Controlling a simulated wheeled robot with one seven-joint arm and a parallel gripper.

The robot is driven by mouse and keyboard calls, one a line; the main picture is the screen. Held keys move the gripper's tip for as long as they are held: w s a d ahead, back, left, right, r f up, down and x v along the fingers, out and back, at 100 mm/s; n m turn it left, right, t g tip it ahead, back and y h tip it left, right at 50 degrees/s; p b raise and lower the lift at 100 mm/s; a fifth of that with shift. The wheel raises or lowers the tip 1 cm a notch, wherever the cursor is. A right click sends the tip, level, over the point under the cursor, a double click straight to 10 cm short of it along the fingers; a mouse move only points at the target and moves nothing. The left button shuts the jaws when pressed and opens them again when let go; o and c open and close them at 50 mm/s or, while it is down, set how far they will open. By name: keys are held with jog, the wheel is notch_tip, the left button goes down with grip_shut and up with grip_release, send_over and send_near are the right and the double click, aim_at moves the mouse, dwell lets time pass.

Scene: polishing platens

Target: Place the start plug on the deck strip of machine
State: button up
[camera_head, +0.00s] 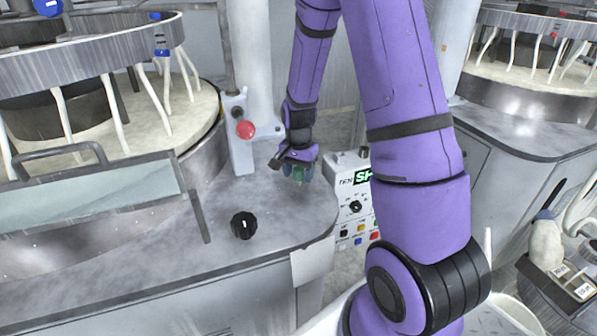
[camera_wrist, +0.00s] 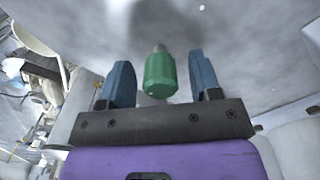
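The green plug (camera_wrist: 160,75), with a grey tip pointing away from the camera, sits between my gripper's blue fingers in the wrist view, with a gap on either side. My gripper (camera_wrist: 162,82) is open around it. In the head view my gripper (camera_head: 298,172) points down over the grey deck strip (camera_head: 285,215), left of the control box, and some green of the plug (camera_head: 299,178) shows between the fingers. Its tip appears at the deck surface, but I cannot tell the exact contact.
A black knob (camera_head: 243,225) stands on the deck to the left. The control box (camera_head: 355,200) with switches and coloured buttons is close on the right. A large round platen machine (camera_head: 100,65) fills the left.

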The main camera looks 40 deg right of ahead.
aim_at(298, 168)
jog(key=shift+r, duration=0.1)
notch_tip(298, 168, up, 11)
jog(key=s+a+r+n+t, duration=0.1)
jog(key=s+a+r+n, duration=0.3)
jog(key=r, duration=0.3)
jog(key=s+a+r+n+t, duration=0.2)
jog(key=s+a+r, duration=0.2)
jog(key=s+r, duration=0.3)
jog(key=s+a+r+n+t, duration=0.1)
jog(key=s+a+r+n, duration=0.1)
jog(key=s, duration=0.4)
jog(key=s+a+r+n+t, duration=0.1)
jog(key=s+a+r+n, duration=0.1)
jog(key=s, duration=0.4)
jog(key=shift+s+r+n, duration=0.2)
jog(key=shift+r+n, duration=0.55)
jog(key=shift+n, duration=0.35)
